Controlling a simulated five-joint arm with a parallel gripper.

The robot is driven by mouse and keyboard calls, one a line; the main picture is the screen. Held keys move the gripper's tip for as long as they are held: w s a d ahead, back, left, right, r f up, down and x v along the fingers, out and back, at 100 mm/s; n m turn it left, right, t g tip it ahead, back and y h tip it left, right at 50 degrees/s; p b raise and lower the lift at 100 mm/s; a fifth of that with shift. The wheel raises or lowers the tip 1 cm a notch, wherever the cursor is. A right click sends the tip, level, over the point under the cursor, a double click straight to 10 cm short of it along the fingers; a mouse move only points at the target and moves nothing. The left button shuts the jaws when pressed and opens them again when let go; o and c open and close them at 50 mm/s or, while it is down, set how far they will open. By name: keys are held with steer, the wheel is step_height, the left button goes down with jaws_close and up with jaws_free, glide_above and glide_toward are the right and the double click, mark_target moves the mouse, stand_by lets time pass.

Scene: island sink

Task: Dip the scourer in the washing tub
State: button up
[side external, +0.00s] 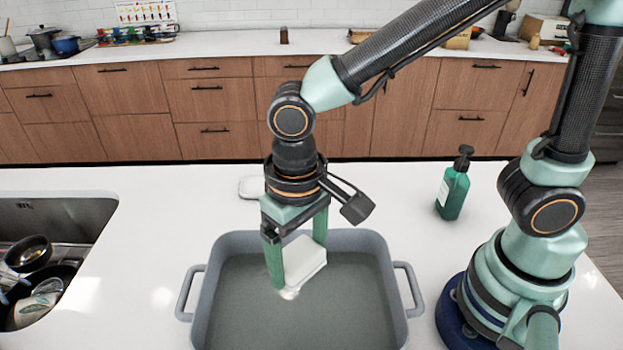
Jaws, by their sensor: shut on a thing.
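The washing tub (376,246) is a grey-blue basin with two side handles, standing on the white counter and holding greyish water (300,318). The scourer (306,260) is a pale, white block. My gripper (296,264) points down over the back part of the tub and is shut on the scourer, with one green finger on each side of it. The scourer is tilted, and a bright patch shows at the water just below its lower end. I cannot tell whether the scourer touches the water.
A green pump bottle (453,188) stands on the counter right of the tub. A sink (50,240) with dark pans is at the left. A small white dish (250,188) lies behind the tub, partly hidden by my arm. The counter between sink and tub is clear.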

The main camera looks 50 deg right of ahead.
steer(key=shift+f, duration=6.45)
steer(key=shift+r, duration=6.55)
